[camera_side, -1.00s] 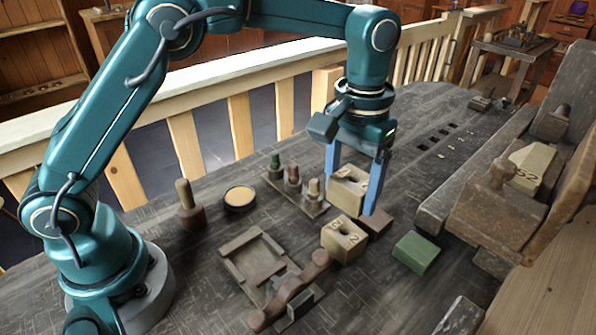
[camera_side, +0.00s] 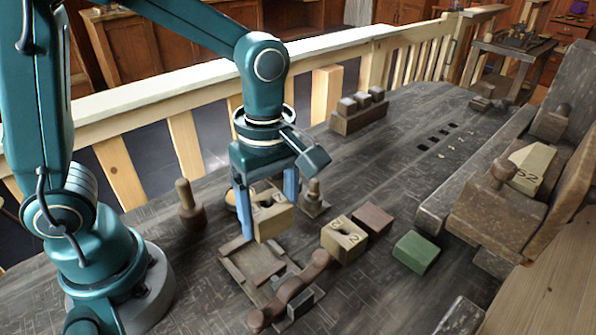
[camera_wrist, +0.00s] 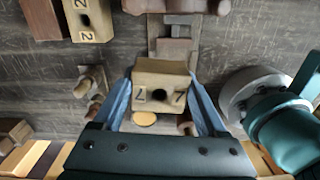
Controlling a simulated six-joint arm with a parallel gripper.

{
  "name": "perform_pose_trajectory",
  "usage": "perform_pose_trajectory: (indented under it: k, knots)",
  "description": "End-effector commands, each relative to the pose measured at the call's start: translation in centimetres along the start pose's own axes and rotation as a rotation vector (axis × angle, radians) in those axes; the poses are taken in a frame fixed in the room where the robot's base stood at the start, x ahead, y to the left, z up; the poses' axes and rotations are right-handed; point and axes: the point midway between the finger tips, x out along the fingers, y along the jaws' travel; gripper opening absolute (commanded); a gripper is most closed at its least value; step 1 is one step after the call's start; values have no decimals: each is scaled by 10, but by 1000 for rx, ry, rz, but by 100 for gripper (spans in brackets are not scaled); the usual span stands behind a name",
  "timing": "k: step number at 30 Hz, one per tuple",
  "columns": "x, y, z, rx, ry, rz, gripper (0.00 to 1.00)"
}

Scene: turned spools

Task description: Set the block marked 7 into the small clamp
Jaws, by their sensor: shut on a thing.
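The pale wooden block marked 7 (camera_wrist: 160,70) has a dark round hole between its two marks in the wrist view. My gripper (camera_side: 268,212) is shut on this block (camera_side: 275,224), with a blue finger on either side. It holds the block above the far side of a low wooden frame (camera_side: 236,272) with a brown lever (camera_side: 300,287), which looks like the small clamp. The frame looks empty in the side view. In the wrist view the clamp (camera_wrist: 172,47) lies beyond the block, partly hidden by it.
A pale block marked 2 (camera_side: 343,241), a reddish-brown block (camera_side: 373,218) and a green block (camera_side: 416,252) stand right of the clamp. A handled wooden tool (camera_side: 190,212) stands left. A large wooden vise (camera_side: 500,210) with a pale block (camera_side: 533,168) is at the right.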

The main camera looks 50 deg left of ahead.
Motion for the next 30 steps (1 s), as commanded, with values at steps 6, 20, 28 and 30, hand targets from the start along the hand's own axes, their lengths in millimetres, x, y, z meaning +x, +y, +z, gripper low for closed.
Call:
perform_pose_trajectory:
  k: [6,20,28,30]
  knots:
    - [-1,-28,-8,-78,-1,4,19]
    - [19,-27,-9,-80,-4,18,19]
    - [43,-27,-9,-79,-4,18,19]
    - [48,-27,-8,-79,-4,19,19]
